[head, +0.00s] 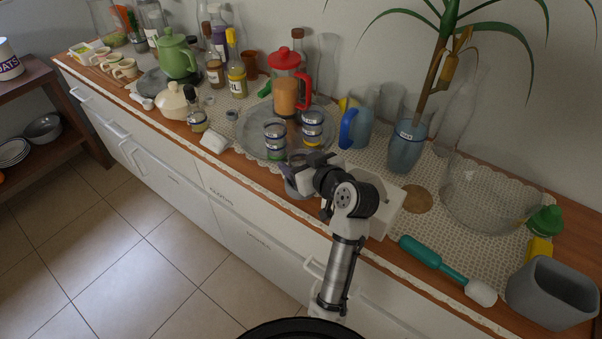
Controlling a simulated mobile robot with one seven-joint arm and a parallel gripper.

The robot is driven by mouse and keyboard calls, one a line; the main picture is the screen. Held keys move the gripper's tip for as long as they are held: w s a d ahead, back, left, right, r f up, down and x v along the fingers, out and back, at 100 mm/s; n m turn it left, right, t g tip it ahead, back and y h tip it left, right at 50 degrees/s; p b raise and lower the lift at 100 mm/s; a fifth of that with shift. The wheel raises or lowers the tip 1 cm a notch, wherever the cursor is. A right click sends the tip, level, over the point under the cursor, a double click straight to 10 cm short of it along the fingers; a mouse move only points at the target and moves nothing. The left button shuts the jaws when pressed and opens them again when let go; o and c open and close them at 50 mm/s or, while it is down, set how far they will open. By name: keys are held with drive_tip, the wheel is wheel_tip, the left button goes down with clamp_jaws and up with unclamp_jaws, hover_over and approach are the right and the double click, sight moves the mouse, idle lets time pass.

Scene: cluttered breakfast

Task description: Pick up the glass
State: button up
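Several see-through pieces stand on the counter, and I cannot tell which one is the glass. A tall clear glass vessel (327,62) stands at the back against the wall, right of the red-topped jug. Another tall clear vessel (458,112) stands at the back right, behind the blue vase. My gripper (300,172) is low over the counter's front edge, just in front of the round tray with stacked cans. It is apart from both tall vessels. Its fingers are small and seen from behind, partly hidden by my wrist, so their opening does not show.
Stacked cans (313,126) and a red-topped jug (286,88) stand on the round tray (252,140). Right are a blue-handled jug (360,127), a blue plant vase (405,152), a clear bowl (492,198) and a grey bin (552,293). Bottles and a green teapot (176,58) crowd the left.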

drive_tip(key=c, duration=0.8)
drive_tip(key=shift+r, duration=0.15)
wheel_tip(320, 180, up, 20)
drive_tip(key=shift+f+b, duration=0.1)
drive_tip(key=shift+b, duration=0.5)
